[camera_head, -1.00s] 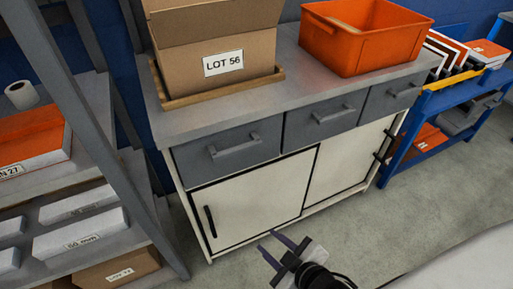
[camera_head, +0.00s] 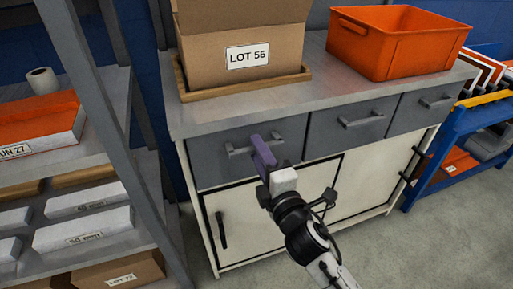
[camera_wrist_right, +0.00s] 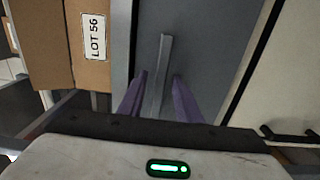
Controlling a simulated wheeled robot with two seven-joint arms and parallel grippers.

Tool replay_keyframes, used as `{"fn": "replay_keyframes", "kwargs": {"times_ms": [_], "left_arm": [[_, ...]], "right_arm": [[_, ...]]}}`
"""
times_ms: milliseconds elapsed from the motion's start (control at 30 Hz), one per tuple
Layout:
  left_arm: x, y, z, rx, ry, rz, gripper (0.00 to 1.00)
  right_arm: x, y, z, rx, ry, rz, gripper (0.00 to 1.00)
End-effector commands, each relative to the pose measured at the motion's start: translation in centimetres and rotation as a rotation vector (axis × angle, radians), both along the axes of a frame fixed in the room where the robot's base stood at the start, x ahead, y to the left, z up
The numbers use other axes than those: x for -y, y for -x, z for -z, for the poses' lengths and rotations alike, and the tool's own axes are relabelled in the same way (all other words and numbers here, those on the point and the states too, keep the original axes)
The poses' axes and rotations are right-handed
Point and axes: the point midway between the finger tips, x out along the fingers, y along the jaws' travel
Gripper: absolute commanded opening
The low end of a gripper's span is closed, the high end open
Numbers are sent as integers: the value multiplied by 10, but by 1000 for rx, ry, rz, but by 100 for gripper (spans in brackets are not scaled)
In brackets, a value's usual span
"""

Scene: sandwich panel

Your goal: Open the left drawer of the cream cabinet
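The cream cabinet (camera_head: 250,229) stands ahead with a row of grey drawers under its grey top. Its left drawer (camera_head: 211,170) looks shut, and its bar handle (camera_head: 238,151) is partly hidden behind my right gripper (camera_head: 262,150). In the right wrist view the drawer's grey front (camera_wrist_right: 205,45) fills the middle. The handle (camera_wrist_right: 164,60) there runs between the two purple fingers of my right gripper (camera_wrist_right: 158,88), with a gap showing on each side. The right gripper is open around the handle line; contact cannot be told. My left gripper is not in view.
A cardboard box marked LOT 56 (camera_head: 240,35) in a wooden tray (camera_head: 190,95) and an orange bin (camera_head: 395,50) stand on the cabinet. A grey shelf rack (camera_head: 110,100) is close on the left, a blue rack (camera_head: 440,165) on the right. The floor in front is clear.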

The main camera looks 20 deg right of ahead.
Motion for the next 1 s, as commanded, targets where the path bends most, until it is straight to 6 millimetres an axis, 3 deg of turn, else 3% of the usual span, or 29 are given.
{"fn": "replay_keyframes", "kwargs": {"times_ms": [167,467,667,1000], "left_arm": [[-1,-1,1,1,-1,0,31],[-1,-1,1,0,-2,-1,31],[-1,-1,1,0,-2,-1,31],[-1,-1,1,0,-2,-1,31]], "right_arm": [[-1,-15,0,-1,-2,0,31],[-1,-17,1,-2,-2,0,31],[-1,-17,1,-2,-2,0,0],[-3,-18,1,-2,-2,-5,0]]}}
